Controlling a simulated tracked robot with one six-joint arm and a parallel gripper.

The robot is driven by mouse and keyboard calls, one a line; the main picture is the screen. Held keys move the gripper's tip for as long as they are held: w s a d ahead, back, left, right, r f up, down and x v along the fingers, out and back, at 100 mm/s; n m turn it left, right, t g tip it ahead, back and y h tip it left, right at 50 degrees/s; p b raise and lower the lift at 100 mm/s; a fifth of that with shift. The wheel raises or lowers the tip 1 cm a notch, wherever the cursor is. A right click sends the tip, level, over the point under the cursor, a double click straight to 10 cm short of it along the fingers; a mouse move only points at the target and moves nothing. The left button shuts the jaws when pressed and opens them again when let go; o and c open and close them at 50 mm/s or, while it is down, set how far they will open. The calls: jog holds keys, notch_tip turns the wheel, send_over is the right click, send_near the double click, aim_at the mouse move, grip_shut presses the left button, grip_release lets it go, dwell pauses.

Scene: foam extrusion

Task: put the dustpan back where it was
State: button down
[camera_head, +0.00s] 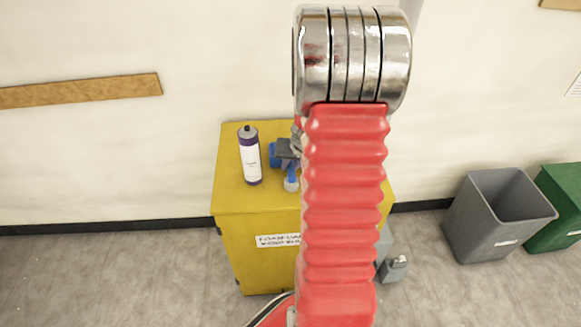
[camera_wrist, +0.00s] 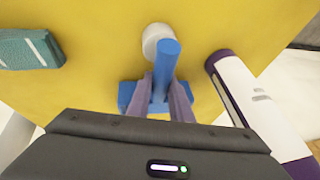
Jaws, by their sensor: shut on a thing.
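The blue dustpan (camera_wrist: 166,60) is between my gripper's fingers (camera_wrist: 160,92) in the wrist view. Its handle points up in that picture, and a wider blue part spreads behind the fingers. My gripper (camera_head: 287,152) is shut on it over the yellow cabinet's top (camera_head: 232,192). In the head view, the blue dustpan (camera_head: 291,173) shows only in part beside my red arm. I cannot tell whether it touches the cabinet top. A pale round thing (camera_wrist: 155,38) lies by the handle's end; it also shows in the head view (camera_head: 291,185).
A white bottle with a purple cap (camera_head: 250,158) stands on the cabinet, close to the gripper. A teal block (camera_wrist: 30,50) lies on the yellow top. A grey bin (camera_head: 480,215), a green bin (camera_head: 560,225) and a small grey object (camera_head: 393,269) are on the floor at right.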

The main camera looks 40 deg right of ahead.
jog(key=shift+f, duration=0.45)
jog(key=c, duration=1.6)
grip_release()
jog(key=v, duration=1.2)
